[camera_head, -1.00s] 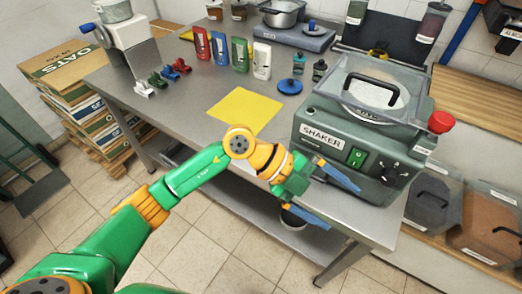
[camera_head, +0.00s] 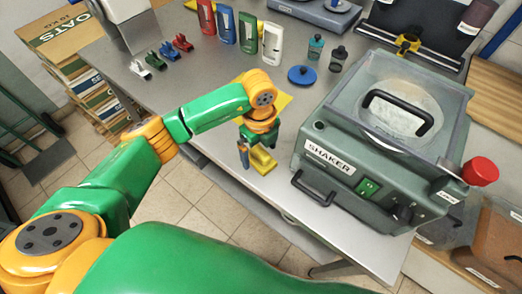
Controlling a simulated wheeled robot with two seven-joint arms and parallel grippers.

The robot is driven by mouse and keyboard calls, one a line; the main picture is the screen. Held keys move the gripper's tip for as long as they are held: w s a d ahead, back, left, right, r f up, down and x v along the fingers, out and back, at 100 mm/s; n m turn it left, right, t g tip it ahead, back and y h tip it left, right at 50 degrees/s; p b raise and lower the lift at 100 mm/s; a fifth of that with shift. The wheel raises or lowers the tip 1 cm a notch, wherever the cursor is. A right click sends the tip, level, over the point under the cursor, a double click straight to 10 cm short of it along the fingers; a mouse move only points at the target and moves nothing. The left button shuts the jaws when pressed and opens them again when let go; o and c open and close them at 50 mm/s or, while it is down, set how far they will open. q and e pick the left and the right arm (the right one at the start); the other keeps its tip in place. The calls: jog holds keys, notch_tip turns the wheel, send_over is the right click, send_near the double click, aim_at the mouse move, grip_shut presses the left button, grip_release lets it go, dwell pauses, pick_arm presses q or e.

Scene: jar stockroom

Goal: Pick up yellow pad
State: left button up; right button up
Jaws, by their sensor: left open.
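The yellow pad (camera_head: 284,103) lies flat on the grey metal table near its front edge. My left arm and wrist cover much of it in the head view. A strip shows behind the wrist, and a yellow patch shows at the fingers, seemingly its near corner. My left gripper (camera_head: 256,158) points down at the pad's near side, close to the table edge. It is open, with one blue finger clear at the left and the other hard to make out. I cannot tell whether the fingers touch the pad. My right gripper is not in view.
The shaker machine (camera_head: 385,140) stands close to the right of the gripper. A blue lid (camera_head: 301,76) and small bottles (camera_head: 315,48) stand behind the pad. Colored pouches (camera_head: 248,34) and small clips (camera_head: 168,50) are further left. Oats boxes (camera_head: 62,40) stand beyond the table's left end.

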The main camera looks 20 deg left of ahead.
pick_arm(q)
notch_tip(320, 180, down, 2)
jog(key=shift+w+f, duration=0.1)
jog(key=shift+f, duration=0.1)
jog(key=shift+w+f, duration=0.15)
jog(key=shift+w, duration=0.05)
jog(key=shift+s, duration=0.15)
jog(key=c, duration=1.4)
jog(key=shift+r, duration=0.45)
notch_tip(320, 180, up, 3)
jog(key=shift+d+f, duration=0.1)
jog(key=shift+f, duration=0.1)
jog(key=s+d+r, duration=0.3)
jog(key=s+r, duration=0.6)
jog(key=s, duration=0.4)
jog(key=shift+s+d+r, duration=0.2)
jog(key=shift+d+r, duration=0.1)
jog(key=shift+r, duration=0.05)
